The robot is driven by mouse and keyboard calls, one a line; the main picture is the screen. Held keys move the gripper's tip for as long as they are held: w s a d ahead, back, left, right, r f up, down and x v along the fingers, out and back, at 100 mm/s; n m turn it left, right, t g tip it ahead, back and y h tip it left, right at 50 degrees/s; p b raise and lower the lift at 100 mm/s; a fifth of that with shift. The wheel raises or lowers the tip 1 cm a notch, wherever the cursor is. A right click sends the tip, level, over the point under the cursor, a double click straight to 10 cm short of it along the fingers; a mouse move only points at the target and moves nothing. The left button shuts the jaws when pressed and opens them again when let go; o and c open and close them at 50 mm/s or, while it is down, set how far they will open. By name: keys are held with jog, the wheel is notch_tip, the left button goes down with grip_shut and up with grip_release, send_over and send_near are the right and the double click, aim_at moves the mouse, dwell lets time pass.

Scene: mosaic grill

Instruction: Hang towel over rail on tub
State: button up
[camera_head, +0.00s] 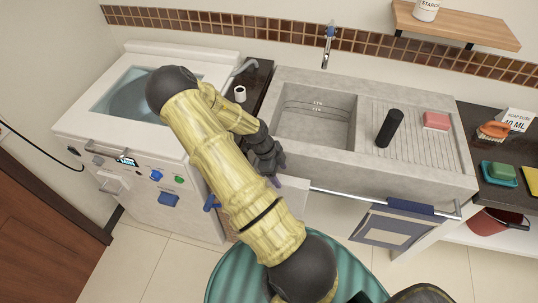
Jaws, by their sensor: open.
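The towel (382,232), dark blue with a pale grey panel, hangs over the metal rail (335,193) toward its right end. Its dark blue upper part lies across the rail and the rest hangs down in front. The rail runs along the front of the grey stone tub (432,185). My gripper (276,177) is open at the tub's front left corner, left of the rail and well apart from the towel. Its fingers are small and partly hidden by my arm. The towel's back side is out of sight.
A white washing machine (180,208) stands left of the tub. A black cylinder (389,128) and a pink sponge (436,121) are on the ribbed drainboard. A red bucket (490,228) sits on the low shelf at right. Tiled floor shows left of my arm.

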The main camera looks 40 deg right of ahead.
jog(key=v, duration=1)
jog(key=shift+a, duration=0.1)
jog(key=s+a+r+n+t+y, duration=0.1)
jog(key=s+a+r+n+t, duration=0.2)
jog(key=a+r+n, duration=0.4)
jog(key=s+a+r+n+t+y, duration=0.1)
jog(key=s+a+r+n+t, duration=0.2)
jog(key=n, duration=1.7)
jog(key=a+r, duration=0.4)
jog(key=a, duration=0.3)
jog(key=shift+s+a+r+n+y, duration=0.35)
jog(key=shift+n+y, duration=0.05)
